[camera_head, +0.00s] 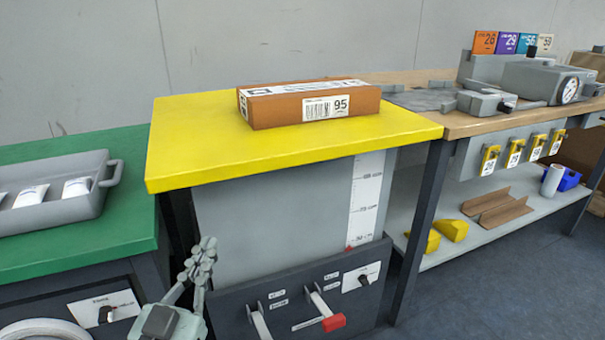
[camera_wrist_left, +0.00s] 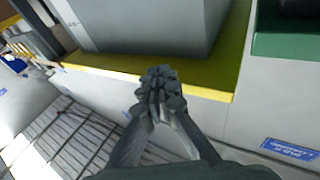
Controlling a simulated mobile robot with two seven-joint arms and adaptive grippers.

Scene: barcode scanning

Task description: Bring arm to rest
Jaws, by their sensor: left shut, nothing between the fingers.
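My left gripper (camera_head: 203,250) is at the lower left of the head view, in front of the yellow-topped table, with its fingers pointing up. It is shut and empty. In the left wrist view the gripper (camera_wrist_left: 160,78) also shows with its fingertips together and nothing between them. My right gripper is not in view. A brown box (camera_head: 350,110) with a barcode label marked 95 lies on the yellow tabletop (camera_head: 200,140), apart from my gripper.
A green table (camera_head: 120,240) at the left bears a grey tray (camera_head: 85,205) with white packets. A wooden workbench (camera_head: 440,122) with grey equipment stands at the right. A dark panel with levers (camera_head: 318,302) is close right of my gripper. Floor (camera_head: 500,280) is clear at lower right.

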